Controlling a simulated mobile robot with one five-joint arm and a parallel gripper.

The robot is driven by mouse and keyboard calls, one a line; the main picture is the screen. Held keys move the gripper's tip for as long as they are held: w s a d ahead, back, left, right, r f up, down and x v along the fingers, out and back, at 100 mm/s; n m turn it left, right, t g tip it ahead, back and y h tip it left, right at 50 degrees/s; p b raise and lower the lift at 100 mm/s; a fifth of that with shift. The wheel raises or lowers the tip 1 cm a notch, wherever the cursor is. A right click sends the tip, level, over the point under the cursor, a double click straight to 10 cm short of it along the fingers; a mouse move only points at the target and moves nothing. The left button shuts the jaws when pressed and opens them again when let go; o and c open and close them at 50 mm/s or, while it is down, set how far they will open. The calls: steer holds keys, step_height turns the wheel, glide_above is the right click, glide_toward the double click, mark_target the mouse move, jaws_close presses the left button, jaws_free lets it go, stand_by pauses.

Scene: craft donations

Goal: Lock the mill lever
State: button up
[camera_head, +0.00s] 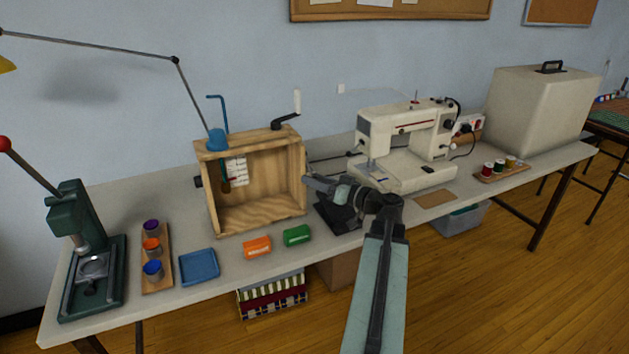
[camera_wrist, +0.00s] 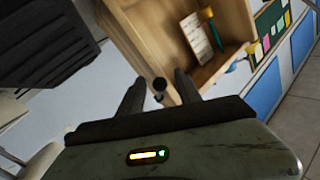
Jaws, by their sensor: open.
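The mill appears to be the open-fronted wooden box (camera_head: 258,217) on the table, with a cranked lever (camera_head: 287,119) with a white grip on top. My gripper (camera_head: 308,180) is at the box's right front edge. In the wrist view my gripper (camera_wrist: 159,76) is open, and a small black knob (camera_wrist: 159,85) shows between its fingers. I cannot tell whether they touch it. The knob stands in front of the box's wooden edge (camera_wrist: 140,45); its link to the lever is not clear. In the head view my gripper hides that spot.
A sewing machine (camera_head: 405,150) stands close to the right of my arm. Orange (camera_head: 256,247) and green (camera_head: 297,236) packets and a blue tray (camera_head: 199,266) lie in front of the box. A green press (camera_head: 80,225) stands at the left.

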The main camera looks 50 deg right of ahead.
steer(key=shift+w, duration=0.35)
steer(key=shift+c, duration=0.3)
jaws_close()
stand_by(1.0)
